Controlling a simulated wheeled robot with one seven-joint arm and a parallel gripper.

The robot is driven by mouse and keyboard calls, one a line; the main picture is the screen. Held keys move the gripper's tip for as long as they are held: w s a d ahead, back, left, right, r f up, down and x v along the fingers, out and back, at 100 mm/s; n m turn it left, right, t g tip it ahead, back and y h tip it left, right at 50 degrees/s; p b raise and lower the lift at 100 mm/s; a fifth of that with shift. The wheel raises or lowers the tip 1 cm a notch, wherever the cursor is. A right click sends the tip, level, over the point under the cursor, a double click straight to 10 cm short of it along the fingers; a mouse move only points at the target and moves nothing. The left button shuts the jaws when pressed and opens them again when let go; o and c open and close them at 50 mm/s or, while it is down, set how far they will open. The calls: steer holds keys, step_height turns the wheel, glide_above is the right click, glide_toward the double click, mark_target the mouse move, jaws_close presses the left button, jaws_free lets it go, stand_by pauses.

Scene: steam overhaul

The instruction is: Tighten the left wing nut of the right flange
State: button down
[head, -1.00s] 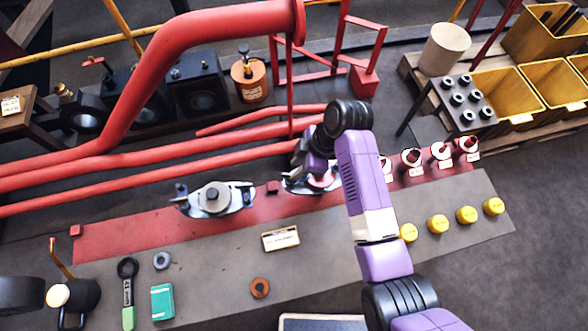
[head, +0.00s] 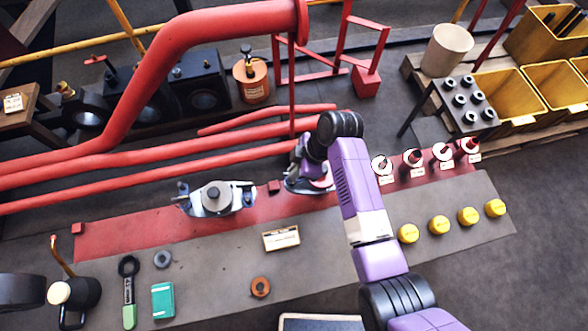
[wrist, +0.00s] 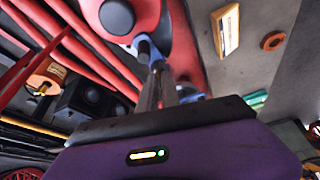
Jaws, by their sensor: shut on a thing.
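The right flange (head: 318,188) sits on the red strip of the bench and is partly hidden by my arm. In the wrist view its red face and dark round centre (wrist: 117,16) show at the top. My gripper (head: 294,176) is at the left side of this flange, pointing down. In the wrist view the fingers (wrist: 157,78) are shut on the left wing nut (wrist: 144,47), a small bluish part mostly hidden between them. The left flange (head: 217,198) stands apart to the left, with a grey centre and upright studs at its ends.
Red pipes (head: 150,165) run close behind the flanges. A label plate (head: 281,238), an orange ring (head: 260,286), a green-handled wrench (head: 129,295) and a teal box (head: 163,300) lie in front. Several yellow caps (head: 438,225) stand to the right.

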steer(key=m+t+p, duration=0.1)
steer(key=m+p, duration=0.1)
steer(key=m, duration=0.1)
steer(key=shift+s+r, duration=0.15)
steer(key=m+p, duration=0.1)
steer(key=m, duration=0.1)
steer(key=m+t+p, duration=0.1)
steer(key=m+p, duration=0.1)
steer(key=shift+s+m+t+h, duration=0.1)
steer(key=shift+m+t+h, duration=0.2)
steer(key=shift+h, duration=0.1)
steer(key=m+t+h+p, duration=0.1)
steer(key=m, duration=0.2)
steer(key=shift+a+m, duration=0.15)
steer(key=shift+m, duration=0.15)
steer(key=shift+m+t+h+p, duration=0.3)
steer(key=shift+m+h+p, duration=0.3)
steer(key=shift+m, duration=1.2)
steer(key=c, duration=1.6)
jaws_free()
steer(key=shift+o, duration=0.2)
